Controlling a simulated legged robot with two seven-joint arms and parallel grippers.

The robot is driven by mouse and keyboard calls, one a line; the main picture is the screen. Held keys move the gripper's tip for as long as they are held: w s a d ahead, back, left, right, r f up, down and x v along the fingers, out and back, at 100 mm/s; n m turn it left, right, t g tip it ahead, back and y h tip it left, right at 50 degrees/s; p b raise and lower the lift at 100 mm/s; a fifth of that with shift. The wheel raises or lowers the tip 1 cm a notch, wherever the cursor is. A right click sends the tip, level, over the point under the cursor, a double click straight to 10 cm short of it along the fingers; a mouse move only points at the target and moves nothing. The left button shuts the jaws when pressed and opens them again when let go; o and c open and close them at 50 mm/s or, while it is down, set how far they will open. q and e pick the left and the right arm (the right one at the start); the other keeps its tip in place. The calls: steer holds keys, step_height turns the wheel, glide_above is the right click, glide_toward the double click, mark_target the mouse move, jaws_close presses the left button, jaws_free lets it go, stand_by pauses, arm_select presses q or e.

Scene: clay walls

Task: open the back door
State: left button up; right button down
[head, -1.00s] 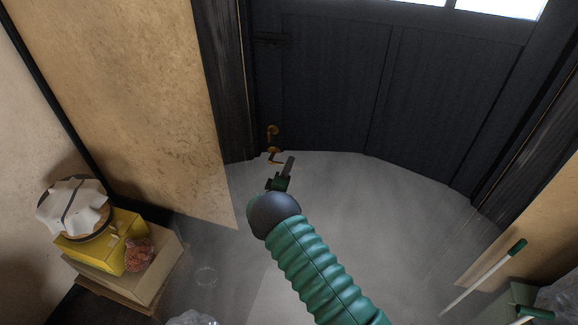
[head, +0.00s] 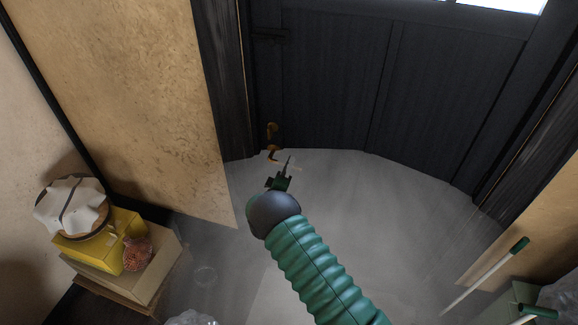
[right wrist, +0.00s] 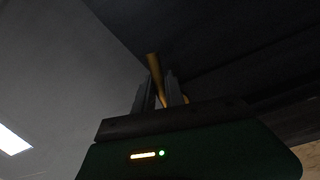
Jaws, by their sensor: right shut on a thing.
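The back door (head: 330,90) is dark panelled wood, with bright window panes at its top right; it looks closed in its frame. A brass handle (head: 271,140) sits low at the door's left side. My right gripper (head: 285,168) reaches up to the handle on its green ribbed arm. In the right wrist view the two fingers (right wrist: 160,92) are shut on the brass handle (right wrist: 154,68), which passes between them. The fingertips are small and dark in the head view. My left gripper is not in view.
A tan wall panel (head: 140,90) stands left of the door. At lower left, a yellow box (head: 100,243), a cloth-covered jar (head: 72,208) and a red netted item (head: 137,254) sit on a crate. A green-tipped pole (head: 490,272) leans at lower right. The floor before the door is clear.

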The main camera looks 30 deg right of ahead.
steer(key=shift+w+a+f+m+g+b, duration=0.1)
steer(key=shift+w+a+f+m+b, duration=0.1)
steer(key=shift+f+m+b, duration=0.6)
steer(key=shift+w+a+f+m+g+b, duration=0.15)
steer(key=shift+f+m+b, duration=0.25)
steer(key=shift+m+b, duration=0.85)
steer(key=shift+w+a+f+m+g+b, duration=0.1)
steer(key=shift+w+a+f+m+b, duration=0.1)
steer(key=shift+f+m+b, duration=0.75)
steer(key=shift+r+m, duration=0.4)
